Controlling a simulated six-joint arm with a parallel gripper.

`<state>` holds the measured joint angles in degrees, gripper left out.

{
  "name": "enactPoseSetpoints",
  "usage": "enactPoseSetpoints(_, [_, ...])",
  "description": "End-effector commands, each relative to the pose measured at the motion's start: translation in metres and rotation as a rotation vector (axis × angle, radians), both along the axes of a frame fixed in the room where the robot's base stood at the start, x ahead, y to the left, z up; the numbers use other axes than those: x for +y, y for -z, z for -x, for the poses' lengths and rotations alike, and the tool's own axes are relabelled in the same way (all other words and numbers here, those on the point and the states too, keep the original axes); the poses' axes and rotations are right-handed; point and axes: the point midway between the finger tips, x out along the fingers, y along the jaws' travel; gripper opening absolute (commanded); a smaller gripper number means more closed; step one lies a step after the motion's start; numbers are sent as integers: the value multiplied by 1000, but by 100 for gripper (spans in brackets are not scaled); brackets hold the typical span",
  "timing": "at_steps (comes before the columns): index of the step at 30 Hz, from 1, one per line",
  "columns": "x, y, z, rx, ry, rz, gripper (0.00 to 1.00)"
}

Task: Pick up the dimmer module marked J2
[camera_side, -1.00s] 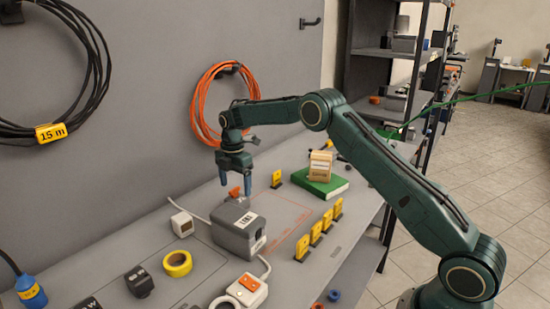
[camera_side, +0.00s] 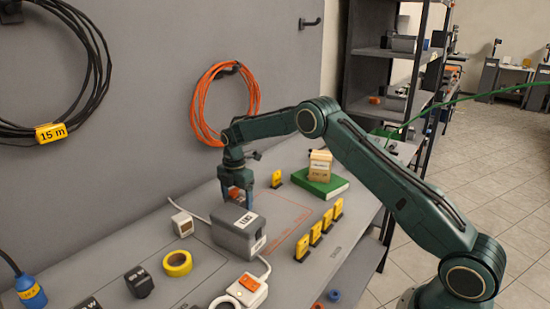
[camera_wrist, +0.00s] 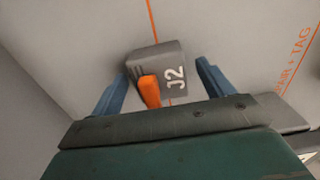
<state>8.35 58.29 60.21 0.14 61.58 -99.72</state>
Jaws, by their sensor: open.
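In the wrist view the fingers of my gripper (camera_wrist: 162,77) stand either side of the module, with visible gaps. The module's lower part is hidden in the side view.
A grey labelled box (camera_side: 239,233) stands just in front of my gripper. Several yellow tags (camera_side: 316,233) stand in a row to the right. A green book (camera_side: 321,186) carries a small carton (camera_side: 320,165). A white block (camera_side: 182,224) and yellow tape (camera_side: 177,263) lie left.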

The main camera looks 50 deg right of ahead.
Motion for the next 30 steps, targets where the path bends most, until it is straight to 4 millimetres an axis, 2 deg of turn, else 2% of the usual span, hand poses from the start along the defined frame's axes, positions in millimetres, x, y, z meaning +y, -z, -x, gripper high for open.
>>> enactPoseSetpoints(2, [0, 0, 0, 0, 0, 0, 80])
enactPoseSetpoints(3, [0, 0, 0, 0, 0, 0, 76])
enactPoseSetpoints(11, [0, 0, 0, 0, 0, 0, 25])
enactPoseSetpoints(23, [0, -5, -1, -3, 0, 0, 23])
enactPoseSetpoints(30, [0, -27, -1, -5, 0, 1, 23])
